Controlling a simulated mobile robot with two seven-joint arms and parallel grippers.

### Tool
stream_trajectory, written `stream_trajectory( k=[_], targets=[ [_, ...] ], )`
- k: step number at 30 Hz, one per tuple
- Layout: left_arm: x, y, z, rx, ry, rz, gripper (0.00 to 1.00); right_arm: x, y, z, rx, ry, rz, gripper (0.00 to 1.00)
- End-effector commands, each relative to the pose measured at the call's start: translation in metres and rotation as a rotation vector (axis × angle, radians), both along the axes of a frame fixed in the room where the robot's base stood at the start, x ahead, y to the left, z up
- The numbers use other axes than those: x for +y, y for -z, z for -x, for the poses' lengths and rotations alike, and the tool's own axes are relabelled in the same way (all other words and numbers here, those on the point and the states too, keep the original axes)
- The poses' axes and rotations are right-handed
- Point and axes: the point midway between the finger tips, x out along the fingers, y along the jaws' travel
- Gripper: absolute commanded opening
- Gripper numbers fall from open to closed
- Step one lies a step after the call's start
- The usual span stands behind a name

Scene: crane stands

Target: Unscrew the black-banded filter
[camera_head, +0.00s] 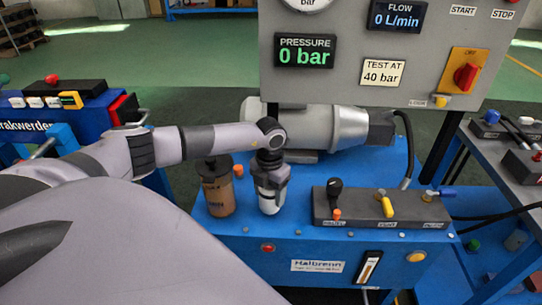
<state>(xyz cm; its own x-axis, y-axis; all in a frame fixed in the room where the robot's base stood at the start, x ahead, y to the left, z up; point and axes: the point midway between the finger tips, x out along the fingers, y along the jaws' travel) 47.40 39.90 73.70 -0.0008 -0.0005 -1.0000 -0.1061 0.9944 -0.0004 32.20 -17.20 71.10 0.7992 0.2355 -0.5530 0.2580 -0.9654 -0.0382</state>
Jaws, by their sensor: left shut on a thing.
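My left gripper (271,177) reaches down from above at the front left of the blue bench. It is shut around the upper part of a white cylindrical filter (268,206), which stands upright. A dark band shows near the fingers; the filter's top is hidden by my gripper. A brown canister (219,198) with a dark top stands just left of it, apart from the fingers. My right gripper is not in view.
A grey motor (305,127) lies behind the filter. A dark valve block (375,207) with black and yellow levers is to the right. A panel (424,35) reads pressure 0 bar, flow 0 L/min, test at 40 bar. A small orange cap (238,170) is behind the canister.

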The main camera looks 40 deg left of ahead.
Motion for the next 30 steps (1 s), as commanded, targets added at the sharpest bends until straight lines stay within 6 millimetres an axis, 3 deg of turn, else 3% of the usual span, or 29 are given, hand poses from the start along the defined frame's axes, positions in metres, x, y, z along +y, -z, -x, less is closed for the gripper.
stream_trajectory(
  k=[5, 16, 30],
  targets=[
    [0.000, -0.003, -0.001, -0.003, -0.037, 0.000, 0.21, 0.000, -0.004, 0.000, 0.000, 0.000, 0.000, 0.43],
    [0.000, -0.004, -0.001, -0.003, -0.415, 0.000, 0.21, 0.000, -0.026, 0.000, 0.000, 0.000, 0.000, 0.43],
    [0.001, -0.004, -0.001, -0.004, -0.504, 0.000, 0.21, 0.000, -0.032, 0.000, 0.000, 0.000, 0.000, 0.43]
  ],
)
